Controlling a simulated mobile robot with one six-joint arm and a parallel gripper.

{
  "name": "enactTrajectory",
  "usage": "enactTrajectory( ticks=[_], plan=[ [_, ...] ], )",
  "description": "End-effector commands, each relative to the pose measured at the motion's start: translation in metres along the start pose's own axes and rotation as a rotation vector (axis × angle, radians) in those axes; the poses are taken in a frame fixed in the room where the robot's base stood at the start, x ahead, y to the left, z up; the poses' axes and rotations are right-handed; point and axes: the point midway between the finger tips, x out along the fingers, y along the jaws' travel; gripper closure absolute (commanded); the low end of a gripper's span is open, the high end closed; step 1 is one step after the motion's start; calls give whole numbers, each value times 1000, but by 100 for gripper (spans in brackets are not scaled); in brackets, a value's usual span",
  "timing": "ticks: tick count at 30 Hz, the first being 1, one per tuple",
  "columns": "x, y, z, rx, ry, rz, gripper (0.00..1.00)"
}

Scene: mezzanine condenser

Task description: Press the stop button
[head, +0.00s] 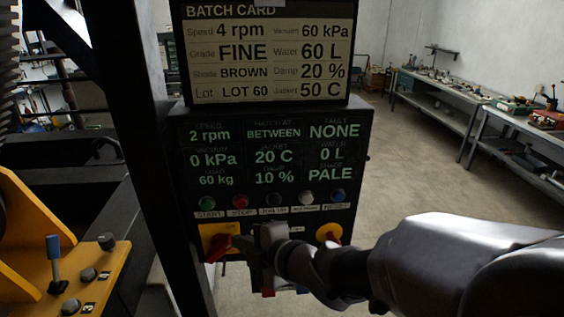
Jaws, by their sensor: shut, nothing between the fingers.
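The red stop button (240,202) is in the row of buttons on the dark control panel (187,150), with a STOP label below it. It sits between the green START button (207,203) and a dark button (274,200). My gripper (260,240) is in front of the lower panel, below and slightly right of the stop button in the picture. It is shut and empty. I cannot tell how far its tips are from the panel. The gripper hides part of the lower panel; the stop button is in plain view.
A white button (306,197) and a blue button (338,195) continue the row. Red switches on yellow plates, left (218,247) and right (329,235), lie below. The batch card (268,51) is above. A yellow lever console (90,262) stands left. Benches (440,92) line the right wall.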

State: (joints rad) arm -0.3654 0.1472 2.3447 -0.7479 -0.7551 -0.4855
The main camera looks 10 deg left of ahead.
Motion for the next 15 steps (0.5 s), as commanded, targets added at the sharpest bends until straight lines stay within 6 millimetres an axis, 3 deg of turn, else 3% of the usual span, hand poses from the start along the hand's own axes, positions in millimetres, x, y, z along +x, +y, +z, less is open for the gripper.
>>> enactTrajectory(
  ticks=[10, 15],
  plan=[
    [2, 1, 2, 1, -1, 1, 100],
    [14, 12, 11, 2, -2, 1, 100]
  ],
)
